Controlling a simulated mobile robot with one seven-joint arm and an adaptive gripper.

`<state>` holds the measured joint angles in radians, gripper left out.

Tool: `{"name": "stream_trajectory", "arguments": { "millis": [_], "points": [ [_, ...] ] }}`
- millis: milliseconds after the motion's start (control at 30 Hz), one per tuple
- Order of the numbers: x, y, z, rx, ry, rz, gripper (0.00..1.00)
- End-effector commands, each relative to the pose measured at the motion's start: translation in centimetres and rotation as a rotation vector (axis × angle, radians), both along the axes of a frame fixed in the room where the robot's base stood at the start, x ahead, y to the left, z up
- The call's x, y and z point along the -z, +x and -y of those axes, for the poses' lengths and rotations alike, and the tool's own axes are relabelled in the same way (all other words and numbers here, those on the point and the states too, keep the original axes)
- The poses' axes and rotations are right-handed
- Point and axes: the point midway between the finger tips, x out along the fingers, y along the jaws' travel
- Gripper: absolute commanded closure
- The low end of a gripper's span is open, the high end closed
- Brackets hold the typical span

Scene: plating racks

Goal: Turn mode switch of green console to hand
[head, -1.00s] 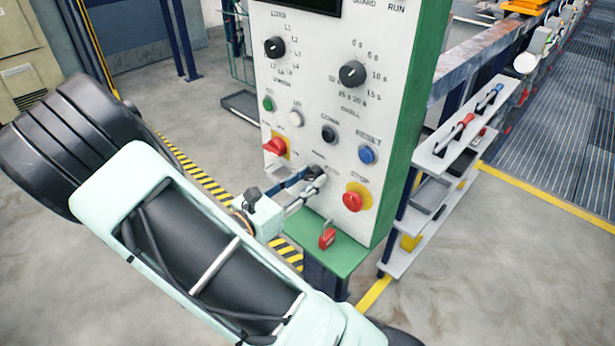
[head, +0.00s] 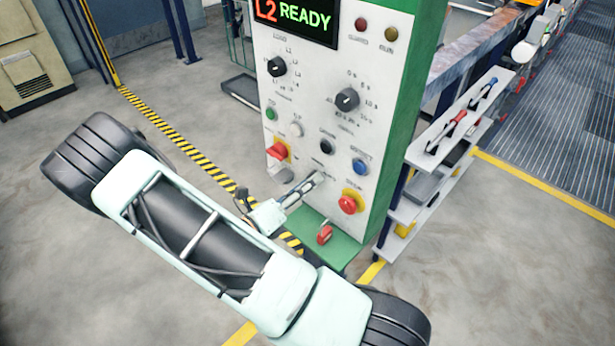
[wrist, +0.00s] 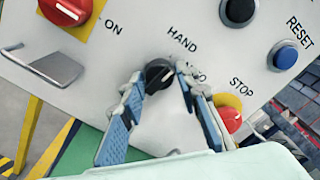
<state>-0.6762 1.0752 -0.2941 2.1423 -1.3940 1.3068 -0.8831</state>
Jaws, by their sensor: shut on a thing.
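The green console (head: 398,150) has a white front panel and green side, and stands in the middle of the head view. Its mode switch (wrist: 157,70) is a small black knob low on the panel, with HAND printed above it and a second label to its right partly covered by a finger. My gripper (wrist: 159,77) has its blue-padded fingers on either side of the knob, shut on it. In the head view my gripper (head: 314,181) is at the lower panel and hides the switch. A pale mark on the knob seems to point toward the right-hand label; this is hard to read.
A red stop button on yellow (wrist: 229,113) is close to the right finger. A blue reset button (wrist: 284,55) and a black button (wrist: 238,10) are above right. A red switch (wrist: 65,8) and a metal bracket (wrist: 45,67) are at left.

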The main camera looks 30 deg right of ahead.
Motion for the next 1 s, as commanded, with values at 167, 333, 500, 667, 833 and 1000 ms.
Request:
{"name": "stream_trajectory", "arguments": {
  "millis": [167,333,500,667,833,1000],
  "points": [
    [-0.17,0.00,-0.04,-0.001,-0.032,-0.087,0.95],
    [-0.10,0.02,-0.05,-0.001,-0.049,-0.135,0.95],
    [-0.04,0.04,-0.06,-0.002,-0.057,-0.156,0.95],
    [0.00,0.04,-0.07,-0.002,-0.059,-0.162,0.95],
    [0.01,0.04,-0.07,-0.003,-0.058,-0.162,0.95],
    [0.00,0.03,-0.05,-0.002,-0.059,-0.162,0.59]
  ]
}}
